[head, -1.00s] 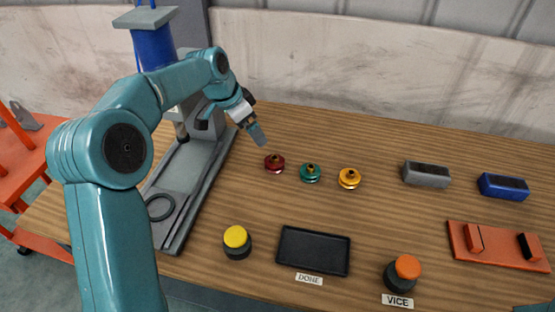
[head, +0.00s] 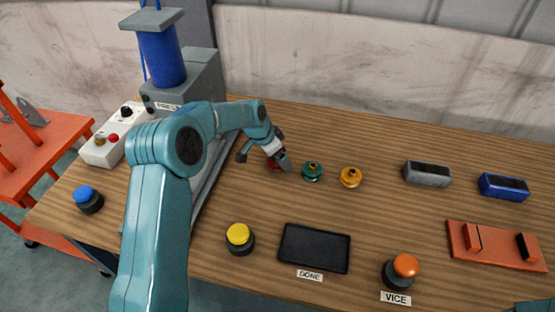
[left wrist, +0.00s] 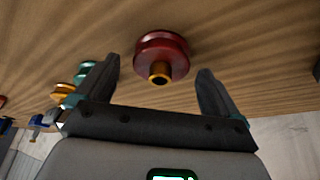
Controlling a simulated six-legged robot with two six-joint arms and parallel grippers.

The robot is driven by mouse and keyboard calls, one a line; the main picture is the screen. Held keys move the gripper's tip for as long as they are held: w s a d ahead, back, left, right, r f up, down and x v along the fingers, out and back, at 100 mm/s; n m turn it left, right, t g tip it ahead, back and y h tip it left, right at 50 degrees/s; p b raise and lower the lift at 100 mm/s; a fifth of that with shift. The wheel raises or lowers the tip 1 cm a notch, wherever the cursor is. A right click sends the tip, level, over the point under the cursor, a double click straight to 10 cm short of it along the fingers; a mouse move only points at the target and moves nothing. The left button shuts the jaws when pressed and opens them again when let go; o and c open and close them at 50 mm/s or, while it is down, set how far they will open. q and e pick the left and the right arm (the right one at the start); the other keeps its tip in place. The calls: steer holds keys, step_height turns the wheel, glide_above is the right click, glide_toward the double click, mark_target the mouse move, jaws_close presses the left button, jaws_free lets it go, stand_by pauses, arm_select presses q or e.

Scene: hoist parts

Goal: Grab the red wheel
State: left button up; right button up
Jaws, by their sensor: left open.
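The red wheel (left wrist: 162,56) stands on the wooden table, with a brass hub facing my left gripper in the left wrist view. In the head view the red wheel (head: 274,165) is partly hidden behind my left gripper (head: 285,160). In the left wrist view my left gripper (left wrist: 158,85) is open and empty. Its two fingers point towards the wheel, which lies just beyond and between the fingertips. I cannot tell whether either finger touches it. My right gripper is not in view.
A green wheel (head: 312,171) and a yellow wheel (head: 351,177) stand to the right of the red one. A black tray (head: 314,268) marked DONE lies in front. The press (head: 190,80) stands behind on the left. Yellow (head: 239,236) and orange (head: 404,267) buttons stand near the front edge.

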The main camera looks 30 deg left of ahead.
arm_select(q)
steer(key=shift+w+f, duration=0.1)
steer(key=shift+f, duration=0.2)
steer(key=c, duration=1.6)
steer(key=shift+r, duration=0.1)
steer(key=shift+r, duration=10)
